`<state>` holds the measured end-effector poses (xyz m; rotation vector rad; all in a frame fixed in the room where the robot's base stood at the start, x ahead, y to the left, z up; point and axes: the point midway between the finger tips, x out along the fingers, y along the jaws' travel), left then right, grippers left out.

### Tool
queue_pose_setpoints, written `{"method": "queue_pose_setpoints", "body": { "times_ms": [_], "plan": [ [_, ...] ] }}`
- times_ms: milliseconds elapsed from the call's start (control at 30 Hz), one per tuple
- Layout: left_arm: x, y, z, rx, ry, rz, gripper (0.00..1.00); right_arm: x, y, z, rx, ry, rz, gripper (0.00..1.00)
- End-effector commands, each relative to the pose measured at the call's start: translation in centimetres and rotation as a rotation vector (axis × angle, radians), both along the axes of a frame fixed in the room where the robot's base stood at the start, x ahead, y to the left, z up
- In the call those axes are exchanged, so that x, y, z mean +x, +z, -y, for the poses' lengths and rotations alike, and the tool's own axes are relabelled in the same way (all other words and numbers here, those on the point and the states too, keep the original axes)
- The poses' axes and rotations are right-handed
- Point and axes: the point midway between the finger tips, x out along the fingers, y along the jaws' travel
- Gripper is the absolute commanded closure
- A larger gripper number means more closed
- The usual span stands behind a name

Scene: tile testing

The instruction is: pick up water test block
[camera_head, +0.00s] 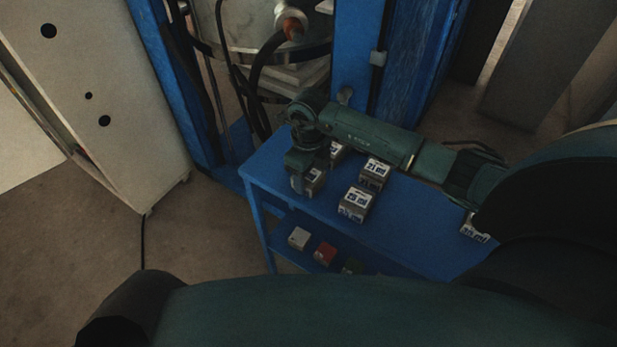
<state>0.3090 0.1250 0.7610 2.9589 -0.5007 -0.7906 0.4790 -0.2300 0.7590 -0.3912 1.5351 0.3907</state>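Several grey-brown blocks with white labels and dark print stand on the blue table (398,232). One block (311,184) is at the table's left end, right at my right gripper (305,176). Another block (336,152) is partly hidden behind that gripper. Two more, a rear block (375,173) and a front block (355,203), stand to the right. A further block (476,228) is partly covered by my arm at the right. I cannot read which one is the water test block. My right gripper points down; its fingers are too dark to judge. My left gripper is out of view.
A lower shelf holds a white block (299,238), a red block (324,254) and a green block (351,266). A blue frame with a metal machine (262,30) stands behind the table. A pale cabinet (100,90) stands at the left, with open floor before it.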

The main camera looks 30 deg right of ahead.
Motion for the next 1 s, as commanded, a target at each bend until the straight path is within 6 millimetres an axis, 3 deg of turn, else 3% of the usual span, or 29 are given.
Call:
{"method": "queue_pose_setpoints", "body": {
  "times_ms": [400, 667, 767, 1000],
  "plan": [
    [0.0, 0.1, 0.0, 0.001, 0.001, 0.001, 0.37, 0.0, 0.0, 0.0, 0.0, 0.0, 0.0, 0.8],
    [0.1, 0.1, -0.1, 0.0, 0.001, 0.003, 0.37, 0.1, 0.4, 0.0, 0.001, 0.0, 0.003, 0.8],
    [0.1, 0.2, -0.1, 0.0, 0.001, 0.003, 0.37, 0.1, 1.5, 0.0, 0.001, 0.0, 0.004, 0.8],
    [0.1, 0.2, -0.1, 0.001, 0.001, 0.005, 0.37, 0.2, 6.3, 0.0, 0.0, 0.001, 0.007, 0.8]
  ]
}}
